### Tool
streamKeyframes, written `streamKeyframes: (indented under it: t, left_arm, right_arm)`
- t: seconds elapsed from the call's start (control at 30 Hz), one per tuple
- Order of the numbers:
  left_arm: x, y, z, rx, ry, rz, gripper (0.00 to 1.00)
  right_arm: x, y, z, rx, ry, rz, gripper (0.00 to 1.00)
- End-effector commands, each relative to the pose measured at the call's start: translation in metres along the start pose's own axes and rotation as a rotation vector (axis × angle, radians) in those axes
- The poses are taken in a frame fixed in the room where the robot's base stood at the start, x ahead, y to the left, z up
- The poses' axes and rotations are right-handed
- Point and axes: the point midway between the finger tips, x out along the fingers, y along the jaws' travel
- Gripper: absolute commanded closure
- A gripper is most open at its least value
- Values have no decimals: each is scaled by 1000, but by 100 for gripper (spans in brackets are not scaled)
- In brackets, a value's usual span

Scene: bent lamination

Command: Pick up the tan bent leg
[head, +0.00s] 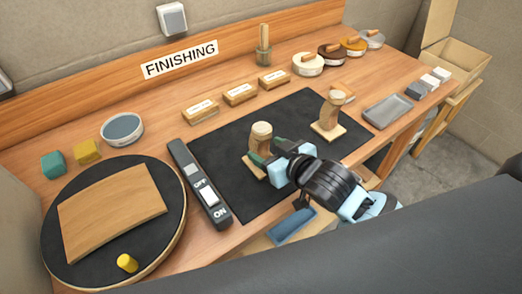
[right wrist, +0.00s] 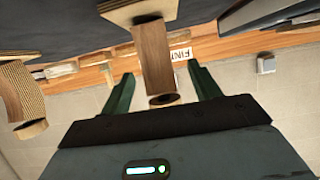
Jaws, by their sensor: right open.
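Two bent wooden legs stand upright on the black mat (head: 222,163). The other leg (head: 331,108) stands farther right. My right gripper (head: 263,153) is open at the nearer leg. In the right wrist view, which is upside down, a brown leg (right wrist: 153,58) lies between the two green fingers (right wrist: 160,72), with gaps on both sides. The other leg (right wrist: 20,92) shows at the left there. My left gripper is not in view.
A switch box (head: 199,183) and a round turntable (head: 172,215) carrying a bent wood panel (head: 112,208) are at the left. Small labelled blocks (head: 240,94) and round tins (head: 308,64) line the back. A grey tray (head: 388,111) is at the right.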

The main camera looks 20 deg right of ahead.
Motion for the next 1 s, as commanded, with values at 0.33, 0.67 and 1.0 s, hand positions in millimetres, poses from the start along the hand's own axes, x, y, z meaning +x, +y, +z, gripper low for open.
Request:
streamKeyframes:
  t: [0.33,0.67,1.0]
  left_arm:
    - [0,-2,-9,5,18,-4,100]
    - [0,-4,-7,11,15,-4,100]
    - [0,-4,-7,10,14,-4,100]
  right_arm:
    - [38,3,-2,-1,3,1,38]
    - [40,3,0,-1,2,0,42]
    - [40,3,0,-1,2,0,87]
